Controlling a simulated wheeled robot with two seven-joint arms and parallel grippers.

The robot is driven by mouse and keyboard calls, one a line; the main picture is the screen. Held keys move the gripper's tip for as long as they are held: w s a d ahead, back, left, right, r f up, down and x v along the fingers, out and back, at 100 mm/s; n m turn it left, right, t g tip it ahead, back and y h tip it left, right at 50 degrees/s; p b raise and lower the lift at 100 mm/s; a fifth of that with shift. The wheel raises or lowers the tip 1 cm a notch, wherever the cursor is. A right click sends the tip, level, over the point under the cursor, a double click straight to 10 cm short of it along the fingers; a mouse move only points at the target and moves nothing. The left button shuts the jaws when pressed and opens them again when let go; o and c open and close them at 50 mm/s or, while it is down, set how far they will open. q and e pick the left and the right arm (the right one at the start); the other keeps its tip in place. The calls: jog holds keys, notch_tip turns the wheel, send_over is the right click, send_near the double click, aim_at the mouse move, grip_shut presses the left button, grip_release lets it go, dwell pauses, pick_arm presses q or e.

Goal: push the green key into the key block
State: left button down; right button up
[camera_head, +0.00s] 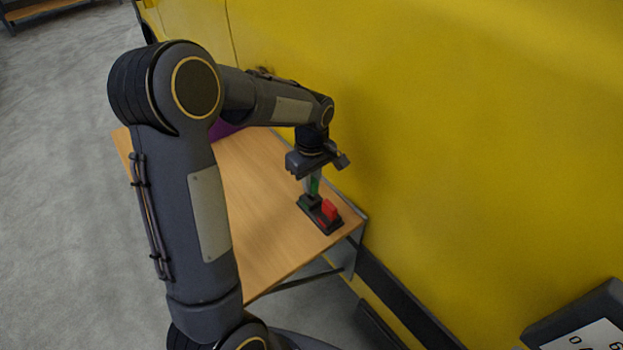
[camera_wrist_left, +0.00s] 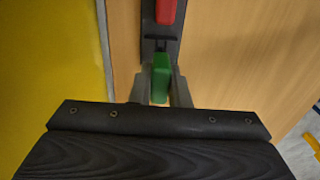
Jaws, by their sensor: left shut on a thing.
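The dark key block (camera_head: 335,226) sits near the right corner of the wooden table, with a red key (camera_head: 329,209) standing in it; the block (camera_wrist_left: 159,47) and red key (camera_wrist_left: 166,12) also show in the left wrist view. My left gripper (camera_head: 312,189) points down over the block's other end. It is shut on the green key (camera_wrist_left: 160,80), which shows between its fingers. The green key (camera_head: 314,186) looks upright, with its lower end close to the block. I cannot tell whether it touches the slot. My right gripper is not in view.
The wooden table (camera_head: 262,205) is mostly bare. A yellow wall (camera_head: 450,130) rises right behind the block, close to my left wrist. A purple thing (camera_head: 222,129) is partly hidden behind my arm. A dark box with a white panel (camera_head: 590,335) is at the lower right.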

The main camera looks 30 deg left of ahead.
pick_arm(q)
jog(key=shift+f+b, duration=1.1)
jog(key=shift+f, duration=0.4)
jog(key=c, duration=1.3)
grip_release()
jog(key=shift+r, duration=0.1)
